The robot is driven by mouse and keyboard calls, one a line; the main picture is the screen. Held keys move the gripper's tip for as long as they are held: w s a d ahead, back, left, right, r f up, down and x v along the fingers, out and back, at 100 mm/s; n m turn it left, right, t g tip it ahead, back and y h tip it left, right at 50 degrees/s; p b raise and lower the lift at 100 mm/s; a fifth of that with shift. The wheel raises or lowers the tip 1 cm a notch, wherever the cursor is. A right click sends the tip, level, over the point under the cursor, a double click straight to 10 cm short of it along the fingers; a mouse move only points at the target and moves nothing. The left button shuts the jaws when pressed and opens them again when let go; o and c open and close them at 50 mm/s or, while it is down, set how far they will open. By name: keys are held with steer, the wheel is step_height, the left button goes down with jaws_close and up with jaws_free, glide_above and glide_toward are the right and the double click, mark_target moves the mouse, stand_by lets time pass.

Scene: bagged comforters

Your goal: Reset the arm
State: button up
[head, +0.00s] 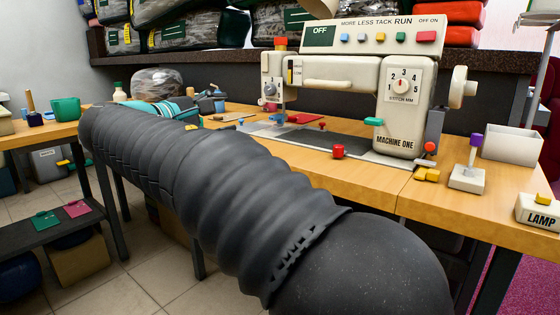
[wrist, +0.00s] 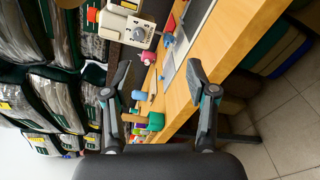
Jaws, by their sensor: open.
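My gripper (wrist: 158,82) is open in the wrist view, its two dark fingers wide apart with nothing held between them. Past the fingers are the wooden table and small items on it, apart from the fingertips. In the head view my dark ribbed arm stretches from the lower right to the upper left across the front of the table, and it hides much of what lies behind it. I cannot clearly make out the fingers there.
A sewing machine (head: 400,95) stands on the wooden table (head: 470,210). A red knob (head: 338,151), a joystick box (head: 467,178) and a white bin (head: 511,145) are nearby. A green cup (head: 66,109) stands at left. Bagged comforters (head: 190,30) fill the shelf behind. Tiled floor (wrist: 290,130) is open.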

step_height(320, 180, down, 11)
steer(key=a+g+y, duration=0.2)
steer(key=y, duration=0.1)
steer(key=s+d+f+m+g+y+p, duration=0.1)
steer(key=s+d+f+g+y, duration=0.1)
steer(key=s+d+f+g, duration=0.35)
steer(key=s+d+f+m+g+y+p, duration=0.1)
steer(key=s+d+f+m+y+p, duration=0.1)
steer(key=s+d+f+m, duration=0.45)
steer(key=s+d+f+m+g+y+p, duration=0.2)
steer(key=s+d+m+y+p, duration=0.1)
steer(key=s+d, duration=0.65)
steer(key=s+d+r+m+t+p, duration=0.2)
steer(key=s+d+r+m+p, duration=0.1)
steer(key=s+d+m, duration=0.2)
steer(key=s+d, duration=0.2)
steer(key=d, duration=0.1)
steer(key=shift+s+d, duration=0.15)
steer(key=shift+s, duration=0.05)
